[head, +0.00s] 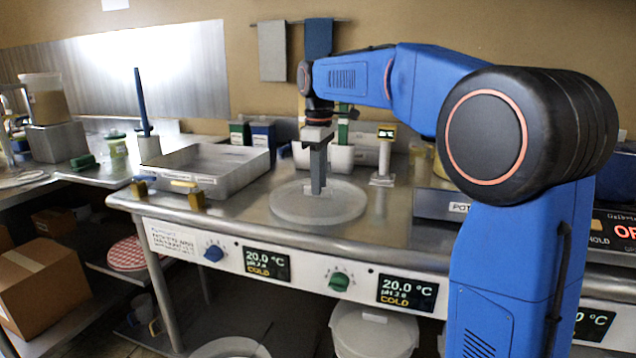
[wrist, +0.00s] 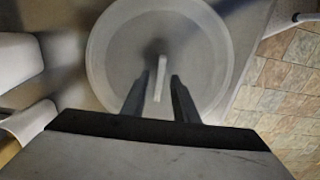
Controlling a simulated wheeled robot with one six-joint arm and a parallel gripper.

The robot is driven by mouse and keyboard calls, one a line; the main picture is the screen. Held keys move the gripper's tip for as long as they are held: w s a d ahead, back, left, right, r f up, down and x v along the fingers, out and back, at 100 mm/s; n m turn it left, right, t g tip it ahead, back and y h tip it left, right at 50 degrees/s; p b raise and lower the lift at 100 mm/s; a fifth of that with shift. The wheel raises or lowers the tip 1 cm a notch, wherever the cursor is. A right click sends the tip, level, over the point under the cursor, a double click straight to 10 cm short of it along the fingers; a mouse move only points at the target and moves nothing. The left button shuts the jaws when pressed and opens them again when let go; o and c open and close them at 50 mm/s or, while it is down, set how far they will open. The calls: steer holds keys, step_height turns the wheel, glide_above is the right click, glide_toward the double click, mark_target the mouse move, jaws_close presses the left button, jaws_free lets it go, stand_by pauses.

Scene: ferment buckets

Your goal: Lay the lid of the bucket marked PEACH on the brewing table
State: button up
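A pale round lid (head: 290,211) lies flat on the steel brewing table (head: 390,234). In the wrist view the lid (wrist: 110,70) fills the middle, with a thin upright handle (wrist: 162,72) at its centre. My gripper (head: 318,190) points straight down over the lid's middle. In the wrist view its two fingers (wrist: 160,85) stand apart, one on each side of the handle, with a gap showing on both sides. Below the table front are a white bucket (head: 372,338) and a partly cut-off round rim (head: 230,348). I can read no PEACH mark.
A steel tray (head: 208,172) stands left of the lid. Bottles, white containers and a small display stand (head: 384,160) line the back. Knobs and displays run along the table's front panel. A cardboard box (head: 40,285) sits at lower left.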

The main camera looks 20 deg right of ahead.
step_height(320, 180, up, 12)
stand_by(0.5)
